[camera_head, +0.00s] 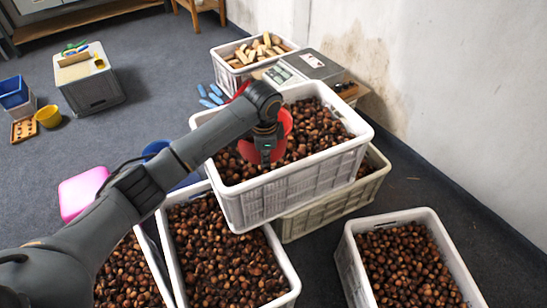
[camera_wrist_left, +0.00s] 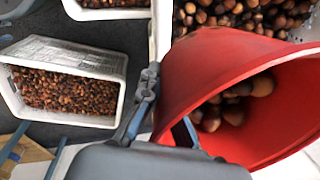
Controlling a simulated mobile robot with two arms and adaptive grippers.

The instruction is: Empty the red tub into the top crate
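The red tub (camera_head: 286,118) is over the top crate (camera_head: 292,190), partly hidden behind my left gripper (camera_head: 266,153). The gripper is shut on the tub's wall. In the left wrist view the tub (camera_wrist_left: 215,72) is tilted, with several chestnuts (camera_wrist_left: 222,112) inside near its wall. The top crate is white and full of brown chestnuts, and stands on another pale crate (camera_head: 330,208). Whether the tub touches the chestnuts below cannot be told. My right gripper is not in view.
White crates of chestnuts stand in front (camera_head: 285,262) and at right (camera_head: 425,216). A pink box (camera_head: 82,193) and a partly hidden blue container (camera_head: 155,148) are at left. Behind are a crate of wooden pieces (camera_head: 222,68) and a grey scale-like device (camera_head: 312,66). A wall bounds the right.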

